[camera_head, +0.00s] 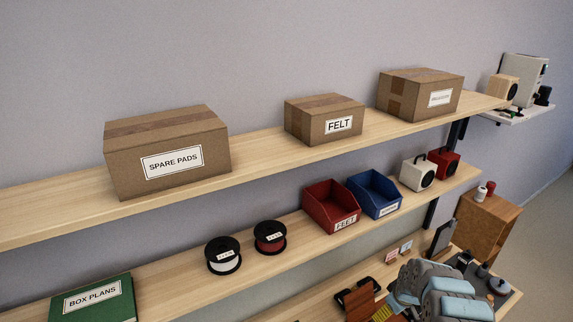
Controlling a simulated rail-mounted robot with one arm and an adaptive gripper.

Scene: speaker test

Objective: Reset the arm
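Part of my arm (440,292), grey with light blue caps, shows at the lower right edge of the head view. It looks folded, over the lowest wooden surface. The bottom edge of the picture cuts it off. I cannot make out my gripper or its fingers, so its state does not show.
The upper shelf (262,147) bears cardboard boxes labelled SPARE PADS (168,152) and FELT (325,119). The lower shelf (180,282) bears two spools, a red bin (331,205), a blue bin (374,194) and small speakers. Small items crowd the bench around my arm.

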